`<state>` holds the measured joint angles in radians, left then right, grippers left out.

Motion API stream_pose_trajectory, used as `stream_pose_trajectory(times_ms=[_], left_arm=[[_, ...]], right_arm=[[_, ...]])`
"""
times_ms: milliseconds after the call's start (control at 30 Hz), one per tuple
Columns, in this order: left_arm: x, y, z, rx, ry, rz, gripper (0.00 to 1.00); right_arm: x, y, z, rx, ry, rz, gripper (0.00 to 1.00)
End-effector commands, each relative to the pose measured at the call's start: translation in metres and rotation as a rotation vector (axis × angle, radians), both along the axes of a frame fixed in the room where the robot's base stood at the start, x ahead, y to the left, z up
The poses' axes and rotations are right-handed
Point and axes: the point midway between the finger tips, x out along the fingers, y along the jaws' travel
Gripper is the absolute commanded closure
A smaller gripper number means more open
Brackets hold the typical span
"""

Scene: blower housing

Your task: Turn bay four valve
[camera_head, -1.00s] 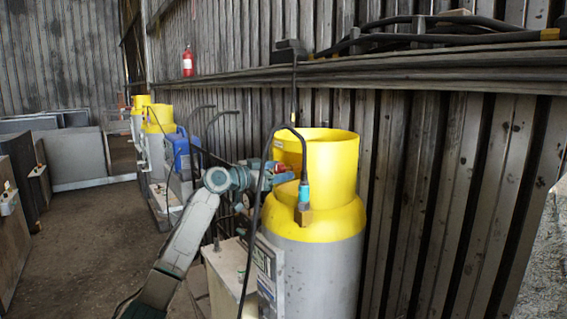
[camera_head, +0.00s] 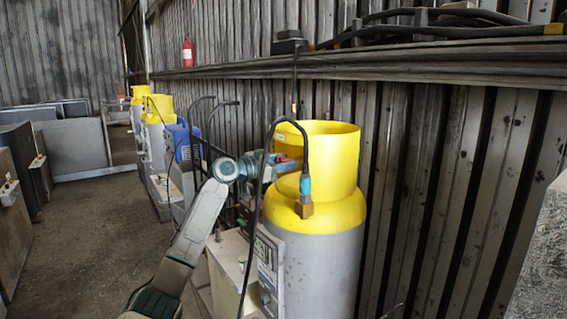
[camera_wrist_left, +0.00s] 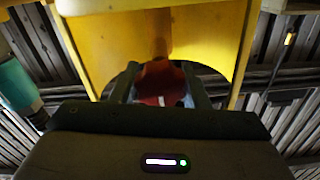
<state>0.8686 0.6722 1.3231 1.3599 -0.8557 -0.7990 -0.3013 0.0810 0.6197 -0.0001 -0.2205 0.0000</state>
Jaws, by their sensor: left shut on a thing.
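A grey gas cylinder (camera_head: 320,265) with a yellow collar (camera_head: 335,160) stands upright at the middle of the head view. My left gripper (camera_head: 284,164) reaches in from the left at the collar's opening. It is shut on a red valve handle (camera_head: 289,167). In the left wrist view, the red handle (camera_wrist_left: 161,84) sits between the two fingers of the gripper (camera_wrist_left: 165,95), with the yellow collar (camera_wrist_left: 205,40) around and behind it. Part of the handle is hidden by the fingers. My right gripper is in neither view.
A black hose with a blue fitting (camera_head: 305,186) hangs in front of the collar. A pale box (camera_head: 235,265) stands left of the cylinder. More yellow-topped cylinders (camera_head: 158,108) stand farther back. A corrugated wall (camera_head: 430,180) is close behind. The floor at left (camera_head: 85,230) is clear.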

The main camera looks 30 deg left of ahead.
Motion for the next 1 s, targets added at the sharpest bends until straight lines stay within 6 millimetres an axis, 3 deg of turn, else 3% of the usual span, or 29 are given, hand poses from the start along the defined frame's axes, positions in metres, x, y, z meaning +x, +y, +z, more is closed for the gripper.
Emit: stream_pose_trajectory(times_ms=[367,1000], left_arm=[[0.000,0.001,0.000,-0.180,0.073,0.000,0.81],[0.001,0.003,0.001,-0.737,0.304,0.000,0.81]], right_arm=[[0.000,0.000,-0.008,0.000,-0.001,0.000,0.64],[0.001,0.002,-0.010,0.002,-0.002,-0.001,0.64]])
